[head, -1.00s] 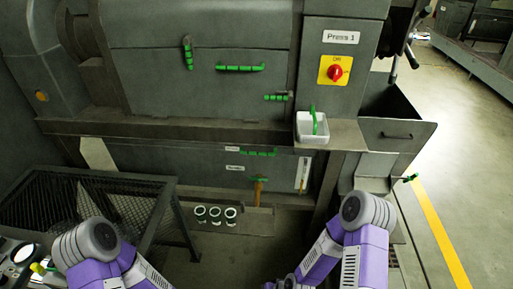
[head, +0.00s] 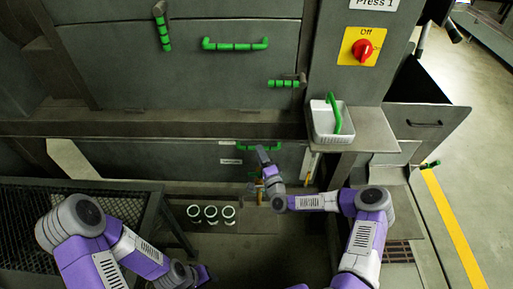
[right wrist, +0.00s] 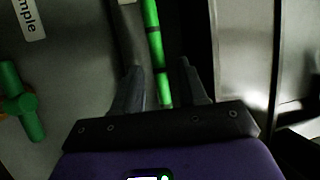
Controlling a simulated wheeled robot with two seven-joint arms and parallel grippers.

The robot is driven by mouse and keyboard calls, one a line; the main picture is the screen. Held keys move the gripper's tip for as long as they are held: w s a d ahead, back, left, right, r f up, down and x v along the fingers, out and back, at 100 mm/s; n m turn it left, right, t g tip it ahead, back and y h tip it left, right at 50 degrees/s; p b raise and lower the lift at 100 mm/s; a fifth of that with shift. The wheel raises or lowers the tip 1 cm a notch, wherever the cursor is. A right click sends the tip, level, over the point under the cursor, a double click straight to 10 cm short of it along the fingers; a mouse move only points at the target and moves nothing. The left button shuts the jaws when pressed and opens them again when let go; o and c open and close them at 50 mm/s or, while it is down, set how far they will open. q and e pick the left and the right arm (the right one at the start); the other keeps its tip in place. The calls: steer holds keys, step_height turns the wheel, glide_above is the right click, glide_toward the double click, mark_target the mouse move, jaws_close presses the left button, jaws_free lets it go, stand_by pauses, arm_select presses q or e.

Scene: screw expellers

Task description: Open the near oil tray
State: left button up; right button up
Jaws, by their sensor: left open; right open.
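The near oil tray's green bar handle (head: 258,147) is on the low grey front under Press 1. My right gripper (head: 264,157) is right at this handle, partly covering it in the head view. In the right wrist view the green handle bar (right wrist: 154,50) runs between the two spread fingers of the right gripper (right wrist: 160,88); I cannot tell whether they touch it. My left gripper (head: 203,273) is low in the head view, away from the handle, and its fingers are hard to make out.
A white basket (head: 328,122) with a green handle stands on the ledge above right. Several white-rimmed cups (head: 211,213) stand on a low shelf. A mesh-topped stand (head: 75,215) is at left. A sample label (right wrist: 28,18) and a green valve lever (right wrist: 20,102) are beside the right gripper.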

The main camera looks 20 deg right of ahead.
steer(key=shift+x, duration=1.75)
steer(key=shift+c, duration=0.2)
jaws_close()
